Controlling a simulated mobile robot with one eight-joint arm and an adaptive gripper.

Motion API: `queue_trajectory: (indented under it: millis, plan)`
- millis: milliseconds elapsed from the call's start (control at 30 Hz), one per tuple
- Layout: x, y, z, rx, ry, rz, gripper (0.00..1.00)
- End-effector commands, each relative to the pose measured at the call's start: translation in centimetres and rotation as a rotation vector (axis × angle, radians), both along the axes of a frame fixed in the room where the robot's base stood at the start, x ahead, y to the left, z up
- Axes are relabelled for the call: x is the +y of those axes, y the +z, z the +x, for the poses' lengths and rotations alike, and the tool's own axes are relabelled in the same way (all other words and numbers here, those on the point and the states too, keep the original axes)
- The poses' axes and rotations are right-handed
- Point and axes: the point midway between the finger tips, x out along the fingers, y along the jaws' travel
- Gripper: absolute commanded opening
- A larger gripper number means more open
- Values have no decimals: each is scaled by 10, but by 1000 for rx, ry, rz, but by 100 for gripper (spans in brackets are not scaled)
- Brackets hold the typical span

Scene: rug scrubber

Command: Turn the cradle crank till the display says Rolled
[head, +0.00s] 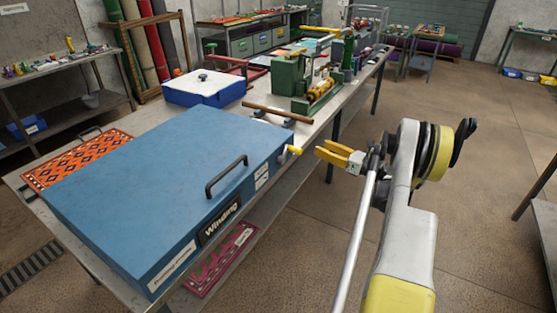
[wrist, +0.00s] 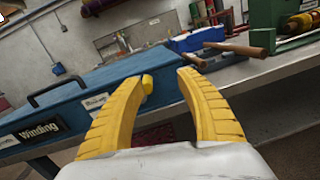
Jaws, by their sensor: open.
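A large blue box (head: 150,185) with a black handle on its lid lies on the long bench. Its front display (head: 220,222) reads "Winding"; the same display shows in the wrist view (wrist: 38,131). A small yellow crank knob (head: 294,150) sticks out at the box's right end. In the wrist view the knob (wrist: 147,84) appears between my fingers, close to the left fingertip; I cannot tell whether they touch. My gripper (head: 322,149) has yellow fingers, is open and empty, and is just right of the knob in the head view.
A brown wooden bar (head: 277,115) lies behind the box. A blue-and-white case (head: 205,88) and a green machine (head: 310,85) stand farther along the bench. A patterned orange rug (head: 75,160) lies at the left.

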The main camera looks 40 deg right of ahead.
Motion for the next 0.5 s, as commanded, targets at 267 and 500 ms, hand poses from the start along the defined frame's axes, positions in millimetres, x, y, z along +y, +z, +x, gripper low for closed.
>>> queue_trajectory:
  millis: [267,500]
  plan:
    - [22,-25,-9,44,88,-53,43]
    - [41,-26,35,43,89,-51,43]
